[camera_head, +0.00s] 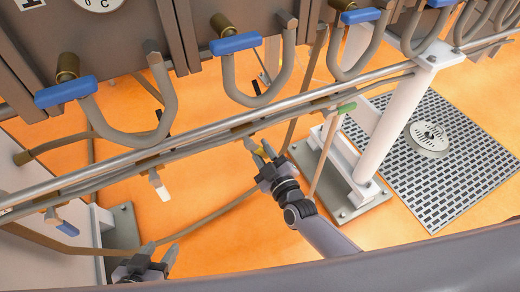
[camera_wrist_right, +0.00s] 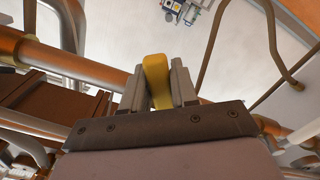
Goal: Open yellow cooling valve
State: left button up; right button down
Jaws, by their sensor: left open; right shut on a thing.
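The yellow valve handle (camera_head: 269,151) is on the lower pipe line, near the middle of the head view. My right gripper (camera_head: 264,156) reaches up to it from the lower right. In the right wrist view the yellow handle (camera_wrist_right: 156,72) stands between the two grey fingers of my right gripper (camera_wrist_right: 159,86), which are shut on it. The fingers hide its sides, and I cannot tell how far the valve is turned. My left gripper (camera_head: 159,257) is low at the left of the head view, open and empty, apart from the valves.
Several blue-handled valves (camera_head: 236,44) with curved hoses line the upper edge. A long metal pipe (camera_head: 200,133) crosses the view. A green handle (camera_head: 347,108) is right of the yellow one, a white one (camera_head: 163,193) left. A white post (camera_head: 390,125) stands at right.

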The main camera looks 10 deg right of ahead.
aim_at(265, 154)
jog(key=shift+d, duration=0.1)
dwell(0.4)
jog(key=c, duration=1)
grip_release()
jog(key=shift+o, duration=0.2)
jog(key=p+v, duration=0.1)
jog(key=v, duration=0.5)
jog(key=shift+s+p, duration=0.1)
jog(key=shift+p, duration=0.2)
jog(key=shift+s+d, duration=0.15)
jog(key=shift+s, duration=0.3)
